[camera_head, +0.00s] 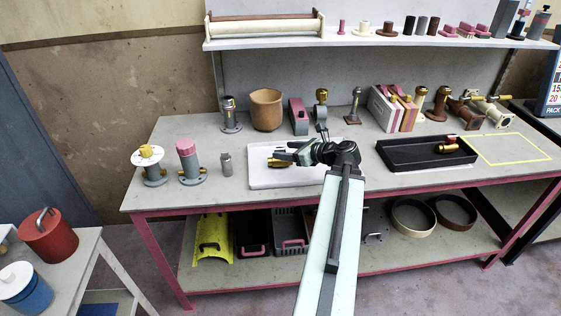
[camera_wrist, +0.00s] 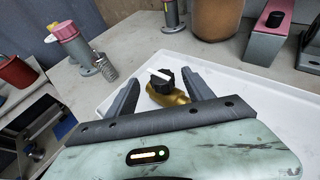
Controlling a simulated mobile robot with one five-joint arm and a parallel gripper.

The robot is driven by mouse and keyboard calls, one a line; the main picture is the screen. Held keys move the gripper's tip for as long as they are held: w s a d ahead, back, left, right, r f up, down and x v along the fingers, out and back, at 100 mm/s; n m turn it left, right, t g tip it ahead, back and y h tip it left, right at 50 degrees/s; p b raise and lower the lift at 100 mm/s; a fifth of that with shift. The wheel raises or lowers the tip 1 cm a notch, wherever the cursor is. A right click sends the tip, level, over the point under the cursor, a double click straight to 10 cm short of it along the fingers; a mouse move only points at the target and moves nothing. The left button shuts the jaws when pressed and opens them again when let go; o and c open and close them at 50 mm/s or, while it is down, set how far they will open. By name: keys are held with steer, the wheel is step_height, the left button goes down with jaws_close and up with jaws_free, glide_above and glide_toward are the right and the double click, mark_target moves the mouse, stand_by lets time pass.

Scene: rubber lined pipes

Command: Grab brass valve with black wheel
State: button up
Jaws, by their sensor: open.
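The brass valve with the black wheel (camera_wrist: 166,90) lies on a white tray (camera_wrist: 258,88) on the workbench. In the wrist view its black wheel with a white bar faces up and its brass body sits below, between my gripper's two fingers. In the head view the brass valve (camera_head: 279,163) shows small at the tip of my arm, partly hidden. My gripper (camera_wrist: 160,88) is open, with one finger on each side of the valve. I cannot tell whether a finger touches it. My gripper (camera_head: 283,157) also shows over the white tray (camera_head: 262,182) in the head view.
A black tray (camera_head: 400,165) with a red-and-brass part lies to the right. A tan pot (camera_head: 266,110) and a pink block (camera_head: 298,117) stand behind the tray.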

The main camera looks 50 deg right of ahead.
steer(key=x, duration=0.2)
steer(key=b+x, duration=0.1)
steer(key=x, duration=0.1)
steer(key=b+x, duration=0.1)
steer(key=x, duration=0.2)
steer(key=shift+s+d+f, duration=0.15)
steer(key=shift+f, duration=0.1)
steer(key=shift+r, duration=0.1)
jaws_close()
